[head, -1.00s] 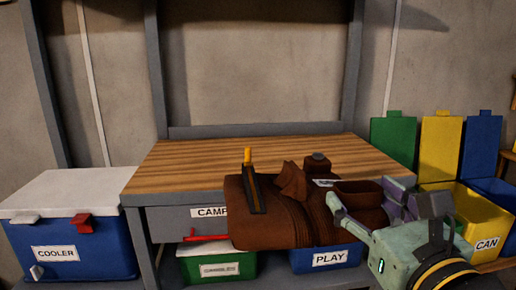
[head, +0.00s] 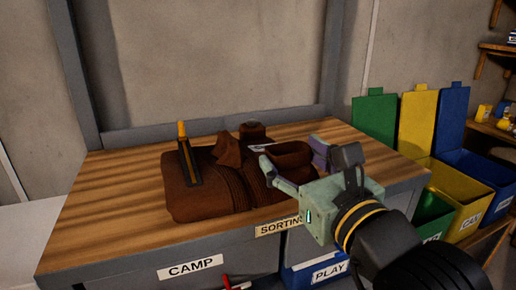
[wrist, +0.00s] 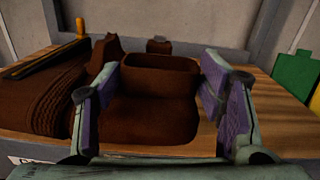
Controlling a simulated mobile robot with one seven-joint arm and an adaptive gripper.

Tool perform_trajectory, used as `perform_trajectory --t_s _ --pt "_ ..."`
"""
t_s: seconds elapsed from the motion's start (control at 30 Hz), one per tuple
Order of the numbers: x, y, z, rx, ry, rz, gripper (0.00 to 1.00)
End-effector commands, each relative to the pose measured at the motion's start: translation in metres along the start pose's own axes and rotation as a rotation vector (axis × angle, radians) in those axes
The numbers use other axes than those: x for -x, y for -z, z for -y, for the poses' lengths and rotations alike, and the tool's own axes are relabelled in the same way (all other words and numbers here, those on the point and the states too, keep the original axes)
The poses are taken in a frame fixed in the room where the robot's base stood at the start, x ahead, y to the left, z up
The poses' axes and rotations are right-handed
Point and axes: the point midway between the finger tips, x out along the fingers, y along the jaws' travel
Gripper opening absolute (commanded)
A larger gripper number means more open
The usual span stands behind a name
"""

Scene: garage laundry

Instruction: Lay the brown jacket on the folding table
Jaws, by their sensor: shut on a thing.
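My gripper (head: 291,155) is shut on the jacket's right part. In the wrist view the brown cloth (wrist: 150,118) lies between my two fingers. The jacket's left part extends beyond the left finger. Its underside is hidden, so I cannot tell whether it rests fully on the wood.
A dark orange-tipped tool (head: 189,158) overlaps the jacket's left side. A small dark brown block (head: 252,132) shows behind it. Green (head: 374,120), yellow and blue bins stand at the right. The tabletop's left side is clear.

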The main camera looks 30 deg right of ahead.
Motion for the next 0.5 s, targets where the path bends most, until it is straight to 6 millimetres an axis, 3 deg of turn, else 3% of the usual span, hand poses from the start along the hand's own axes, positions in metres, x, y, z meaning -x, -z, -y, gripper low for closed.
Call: perform_trajectory --t_s 0.1,0.33,0.4,0.5 --pt "-0.019 -0.004 0.009 -0.01 -0.003 -0.001 0.04" --pt "-0.035 -0.005 0.019 -0.01 -0.001 0.001 0.04" --pt "-0.04 -0.003 0.02 -0.009 -0.001 -0.001 0.04" --pt "-0.063 0.008 0.03 -0.005 -0.003 0.0 0.04"
